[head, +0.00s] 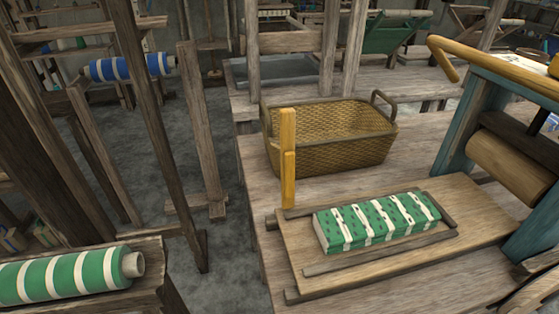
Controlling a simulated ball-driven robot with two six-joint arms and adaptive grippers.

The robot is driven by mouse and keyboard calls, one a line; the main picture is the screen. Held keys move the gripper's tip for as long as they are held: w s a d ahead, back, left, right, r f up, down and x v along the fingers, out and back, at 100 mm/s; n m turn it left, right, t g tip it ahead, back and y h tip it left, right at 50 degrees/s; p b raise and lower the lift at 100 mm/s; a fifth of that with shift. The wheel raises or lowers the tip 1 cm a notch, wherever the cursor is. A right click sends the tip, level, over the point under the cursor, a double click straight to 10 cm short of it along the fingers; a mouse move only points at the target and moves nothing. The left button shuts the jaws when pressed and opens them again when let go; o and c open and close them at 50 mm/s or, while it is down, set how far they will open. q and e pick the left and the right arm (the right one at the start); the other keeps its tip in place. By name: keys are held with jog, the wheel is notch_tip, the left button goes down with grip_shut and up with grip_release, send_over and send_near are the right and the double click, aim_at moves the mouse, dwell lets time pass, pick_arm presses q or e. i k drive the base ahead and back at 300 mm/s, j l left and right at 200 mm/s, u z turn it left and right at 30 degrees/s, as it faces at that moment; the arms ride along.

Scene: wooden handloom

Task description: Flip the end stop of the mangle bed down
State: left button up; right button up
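A yellow wooden end stop (288,180) stands upright at the left end of the mangle bed (312,287), in front of the wicker basket. The bed is a flat wooden board with low dark rails along its edges. A folded green and white striped cloth (378,221) with small dark marks lies on it between the rails. The mangle (456,122) stands at the right with a teal frame and a thick wooden roller (512,168). Neither of my grippers is in view.
A wicker basket (330,152) with raised handles stands on the table behind the bed. A yellow crank handle (446,60) reaches out over the table. A green and white roll (65,277) lies at the lower left. Wooden loom posts (197,125) stand at the left.

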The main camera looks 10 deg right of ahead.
aim_at(288, 116)
jog(key=k+j+u, duration=0.15)
jog(key=k, duration=0.35)
jog(key=k+j+u, duration=0.1)
jog(key=k+j, duration=0.15)
jog(key=k, duration=0.25)
